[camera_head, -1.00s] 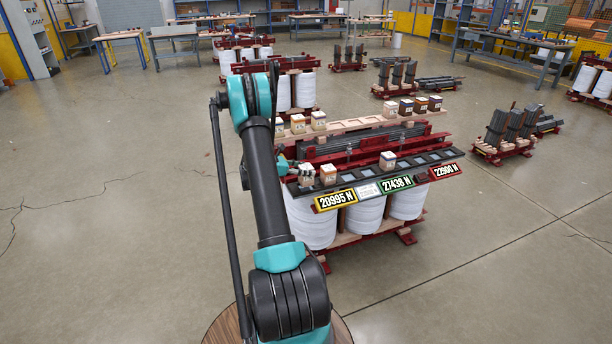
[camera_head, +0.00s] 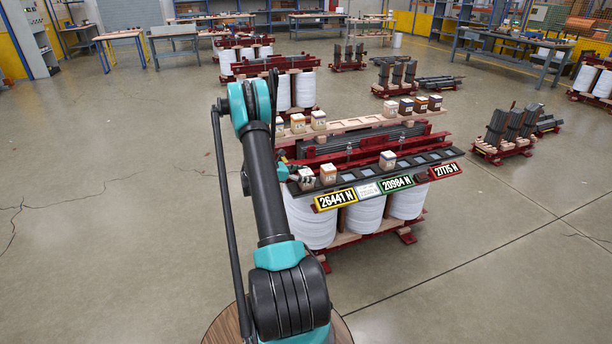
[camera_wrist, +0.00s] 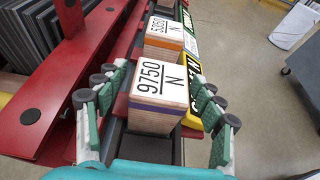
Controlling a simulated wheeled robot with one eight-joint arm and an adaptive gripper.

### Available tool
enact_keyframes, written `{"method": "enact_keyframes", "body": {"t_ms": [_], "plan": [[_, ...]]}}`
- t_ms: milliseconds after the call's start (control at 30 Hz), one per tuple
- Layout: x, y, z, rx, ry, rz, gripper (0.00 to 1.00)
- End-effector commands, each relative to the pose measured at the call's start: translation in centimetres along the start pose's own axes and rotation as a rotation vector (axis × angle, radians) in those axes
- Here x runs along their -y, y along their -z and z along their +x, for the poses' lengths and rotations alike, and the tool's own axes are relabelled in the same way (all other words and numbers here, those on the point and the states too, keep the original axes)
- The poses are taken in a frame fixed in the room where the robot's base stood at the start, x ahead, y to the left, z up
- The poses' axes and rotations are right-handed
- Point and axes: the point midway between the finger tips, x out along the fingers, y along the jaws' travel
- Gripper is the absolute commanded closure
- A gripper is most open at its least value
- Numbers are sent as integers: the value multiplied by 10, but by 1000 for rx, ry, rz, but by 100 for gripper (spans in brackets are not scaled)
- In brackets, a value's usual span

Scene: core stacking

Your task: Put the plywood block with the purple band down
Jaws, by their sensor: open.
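The plywood block with the purple band (camera_wrist: 158,97) sits upright on the dark slotted rail (camera_head: 349,180), its top marked 9750 N. It also shows at the rail's left end in the head view (camera_head: 305,181). My gripper (camera_wrist: 158,103) is open around it, its green-padded fingers on either side with visible gaps to the block. In the head view my gripper is small and partly hidden by my arm. The block's underside is hidden.
A block with an orange band (camera_wrist: 165,38), marked 5350 N, stands close by on the same rail. Another block (camera_head: 387,160) stands further right. Several blocks stand on a wooden shelf (camera_head: 350,125) behind. Red beams (camera_wrist: 70,60) run beside my gripper.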

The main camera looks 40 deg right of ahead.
Motion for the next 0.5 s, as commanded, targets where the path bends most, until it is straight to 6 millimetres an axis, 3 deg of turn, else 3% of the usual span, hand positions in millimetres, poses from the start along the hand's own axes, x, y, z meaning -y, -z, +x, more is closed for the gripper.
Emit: {"method": "enact_keyframes", "body": {"t_ms": [167, 500], "plan": [[0, -2, -8, 0, -1, 0, 32], [0, -2, -75, 0, -3, -1, 32]]}}
